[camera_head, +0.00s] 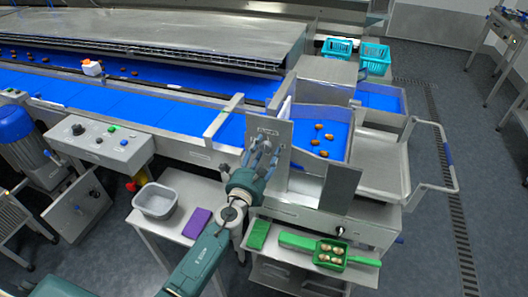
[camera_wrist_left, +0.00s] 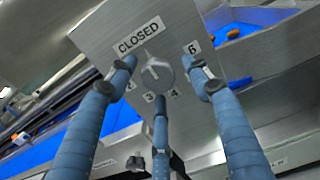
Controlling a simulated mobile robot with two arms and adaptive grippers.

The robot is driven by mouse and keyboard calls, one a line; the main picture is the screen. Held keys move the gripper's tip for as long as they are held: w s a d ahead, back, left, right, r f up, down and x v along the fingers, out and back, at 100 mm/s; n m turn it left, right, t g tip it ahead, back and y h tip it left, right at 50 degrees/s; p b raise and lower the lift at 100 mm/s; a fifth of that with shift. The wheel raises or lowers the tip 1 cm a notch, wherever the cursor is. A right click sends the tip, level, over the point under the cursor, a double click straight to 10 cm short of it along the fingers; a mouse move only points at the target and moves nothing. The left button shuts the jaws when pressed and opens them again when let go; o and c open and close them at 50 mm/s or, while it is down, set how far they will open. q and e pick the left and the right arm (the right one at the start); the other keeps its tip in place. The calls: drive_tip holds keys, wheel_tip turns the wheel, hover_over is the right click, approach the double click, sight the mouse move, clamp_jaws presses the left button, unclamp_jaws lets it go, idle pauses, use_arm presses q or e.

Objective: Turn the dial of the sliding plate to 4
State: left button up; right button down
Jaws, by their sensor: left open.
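The sliding plate (camera_head: 276,128) is an upright grey metal sheet at the end of the blue belt. In the left wrist view the plate (camera_wrist_left: 100,25) carries a round grey dial (camera_wrist_left: 157,72) with labels around it: CLOSED above, 6 at the right, smaller figures below. The dial's pointer seems to face up towards CLOSED, but I cannot be sure. My left gripper (camera_head: 262,155) is in front of the plate. In the left wrist view the gripper (camera_wrist_left: 161,84) has its blue fingers spread around the dial, with no clear contact. My right gripper is not in view.
Several dates lie in the blue tray (camera_head: 338,113) behind the plate. A grey tub (camera_head: 155,200) and purple cloth (camera_head: 197,222) are on a side table. A control panel (camera_head: 95,140) stands left.

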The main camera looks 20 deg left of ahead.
use_arm(q)
drive_tip(key=shift+c, duration=0.5)
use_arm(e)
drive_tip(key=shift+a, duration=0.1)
use_arm(q)
drive_tip(key=shift+s, duration=0.1)
drive_tip(key=c, duration=1)
drive_tip(key=shift+f, duration=0.1)
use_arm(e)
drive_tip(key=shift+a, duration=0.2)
